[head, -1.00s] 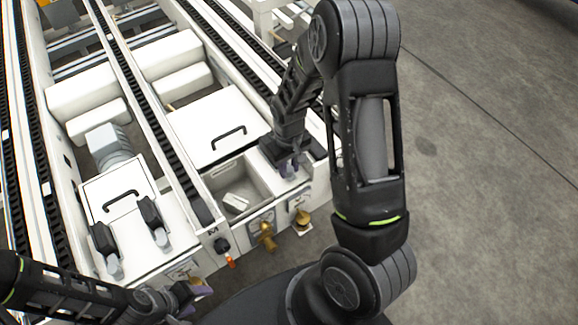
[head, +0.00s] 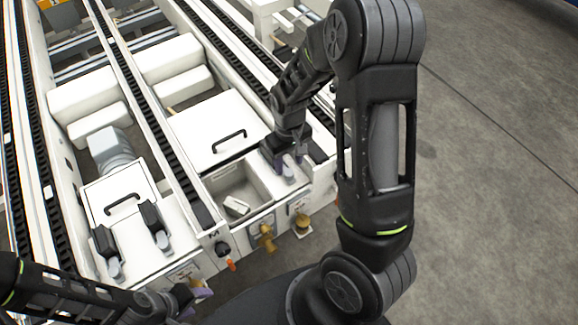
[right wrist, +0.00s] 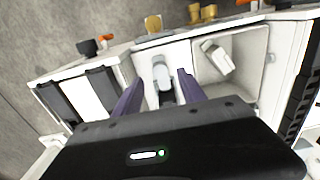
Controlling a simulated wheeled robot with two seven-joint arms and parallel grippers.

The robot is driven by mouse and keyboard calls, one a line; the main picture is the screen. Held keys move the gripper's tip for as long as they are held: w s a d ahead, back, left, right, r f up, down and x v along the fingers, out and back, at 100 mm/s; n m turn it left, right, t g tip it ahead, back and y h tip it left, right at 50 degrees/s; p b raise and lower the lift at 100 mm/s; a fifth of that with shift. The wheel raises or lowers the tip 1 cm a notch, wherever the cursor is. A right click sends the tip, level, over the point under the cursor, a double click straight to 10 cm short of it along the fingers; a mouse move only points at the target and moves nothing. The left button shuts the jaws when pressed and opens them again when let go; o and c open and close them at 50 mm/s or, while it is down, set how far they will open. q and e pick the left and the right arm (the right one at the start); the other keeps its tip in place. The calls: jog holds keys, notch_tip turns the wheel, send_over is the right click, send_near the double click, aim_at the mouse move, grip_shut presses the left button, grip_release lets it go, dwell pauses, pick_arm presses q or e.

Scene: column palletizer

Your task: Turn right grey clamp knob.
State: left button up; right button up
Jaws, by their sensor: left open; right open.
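A grey clamp knob (head: 289,172) sits on the white ledge right of the open bin, just below my right gripper (head: 286,160). In the right wrist view the grey knob (right wrist: 162,76) lies between the two purple fingers of my right gripper (right wrist: 157,85), which are open with a gap on both sides. Whether the fingers are level with the knob or above it, I cannot tell. Two more grey knobs with black clamp arms (head: 105,243) (head: 153,217) stand on the white panel at left. My left gripper (head: 196,292) is open and empty at the lower left, partly cut off.
The open bin (head: 222,193) holds a small whitish block (head: 237,206). A white lid with a black handle (head: 229,141) lies behind it. Brass-coloured fittings (head: 266,238) and an orange-tipped black knob (head: 225,250) stick out of the front face. Grey floor is free at right.

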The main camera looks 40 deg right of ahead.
aim_at(289, 173)
jog(key=shift+r, duration=1.5)
jog(key=shift+y, duration=0.9)
jog(key=s+a+f+p, duration=0.1)
jog(key=a, duration=0.2)
jog(key=s+a+f+p, duration=0.2)
jog(key=a, duration=0.2)
jog(key=s+a+f+p, duration=0.1)
jog(key=a+f+p, duration=0.1)
jog(key=a, duration=0.2)
jog(key=shift+s+a, duration=0.15)
jog(key=s+a+f+m+y+p, duration=0.1)
jog(key=s+a+p, duration=0.3)
jog(key=s+a, duration=0.6)
jog(key=a+y, duration=0.1)
jog(key=a, duration=0.2)
jog(key=shift+s+a+f+t+p, duration=0.2)
jog(key=shift+a+t+p, duration=0.05)
jog(key=shift+t+p, duration=0.15)
